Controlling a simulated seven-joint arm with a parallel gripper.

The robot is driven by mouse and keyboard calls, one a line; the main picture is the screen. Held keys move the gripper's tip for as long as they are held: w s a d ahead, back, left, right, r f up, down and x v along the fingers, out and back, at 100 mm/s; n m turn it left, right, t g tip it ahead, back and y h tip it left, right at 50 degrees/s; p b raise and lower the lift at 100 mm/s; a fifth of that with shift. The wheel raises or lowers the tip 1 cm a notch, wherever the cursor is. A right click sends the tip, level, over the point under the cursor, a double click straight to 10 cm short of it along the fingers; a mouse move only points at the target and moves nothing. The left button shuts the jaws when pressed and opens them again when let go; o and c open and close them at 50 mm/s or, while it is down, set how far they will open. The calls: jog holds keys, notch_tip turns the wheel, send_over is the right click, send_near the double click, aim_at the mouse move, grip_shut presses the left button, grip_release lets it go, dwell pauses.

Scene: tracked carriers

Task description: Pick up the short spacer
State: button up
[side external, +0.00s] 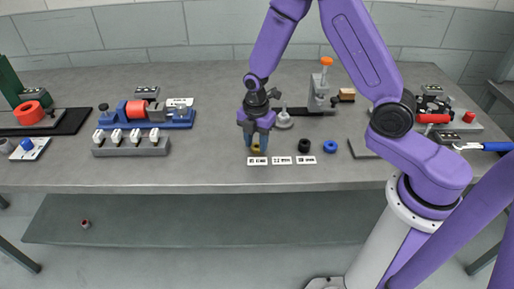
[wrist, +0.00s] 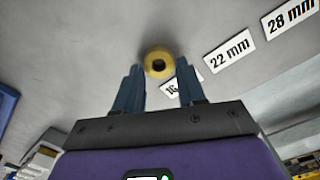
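A small yellow ring-shaped spacer (side external: 256,150) stands on the grey bench by the left-most white label; in the wrist view the yellow spacer (wrist: 158,53) shows its dark centre hole. That label reads 16 in the wrist view, its rest hidden by a finger. My gripper (side external: 256,142) points down over the yellow spacer. In the wrist view my gripper (wrist: 159,75) has its two blue fingers apart, with the spacer between and just beyond the tips. Gaps show on both sides, and I see no contact. A black spacer (side external: 304,146) and a blue spacer (side external: 330,147) stand to the right.
The 22 mm label (wrist: 227,54) and 28 mm label (wrist: 291,15) lie to the right. A grey rack with several white-topped pieces (side external: 131,146) and a blue fixture (side external: 180,120) stand left. A post with an orange knob (side external: 326,62) stands behind. A red part (side external: 86,224) lies below the bench.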

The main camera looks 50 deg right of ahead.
jog(key=shift+f, duration=0.45)
jog(key=c, duration=0.7)
